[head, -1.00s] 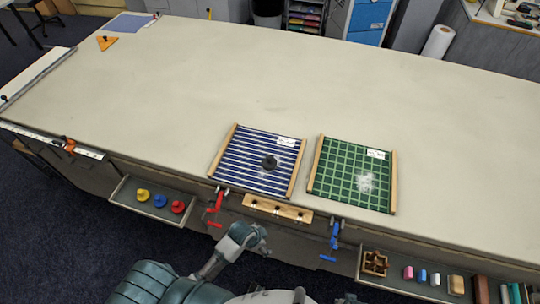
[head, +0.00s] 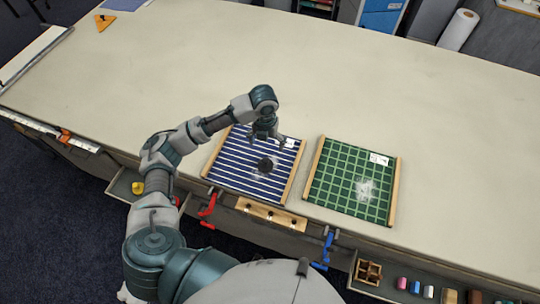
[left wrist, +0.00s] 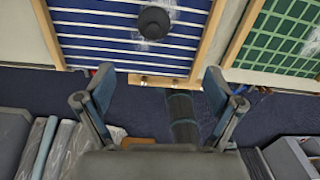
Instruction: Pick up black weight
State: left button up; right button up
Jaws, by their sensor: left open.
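The black weight (head: 265,165) is a small dark round piece lying on the blue-and-white striped board (head: 226,174), which has wooden side rails. It also shows in the left wrist view (left wrist: 154,22), near the top, beyond the fingertips. My left gripper (head: 267,139) is above the striped board, close to the weight in the head view and apart from it. In the left wrist view its two fingers (left wrist: 160,82) are spread wide with nothing between them. A white powdery smudge partly surrounds the weight. My right gripper is not in view.
A green grid board (head: 338,187) with a white smudge lies to the right. Red clamps (head: 208,206) and blue clamps (head: 327,245) hang at the table's front edge beside a wooden peg strip (head: 271,213). The cloth table (head: 400,100) is clear behind the boards.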

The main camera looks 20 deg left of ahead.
aim_at(265, 160)
pick_arm(q)
jog(key=shift+m, duration=0.6)
jog(key=f, duration=0.3)
jog(key=a+f, duration=0.1)
jog(key=f, duration=0.2)
jog(key=f+p, duration=0.1)
jog(key=f, duration=0.2)
jog(key=shift+w+a+f, duration=0.15)
jog(key=shift+w+f, duration=0.05)
jog(key=shift+s+f, duration=0.15)
jog(key=shift+f, duration=0.35)
jog(key=f, duration=0.3)
jog(key=f+p, duration=0.1)
jog(key=shift+d+f, duration=0.25)
jog(key=c, duration=1.7)
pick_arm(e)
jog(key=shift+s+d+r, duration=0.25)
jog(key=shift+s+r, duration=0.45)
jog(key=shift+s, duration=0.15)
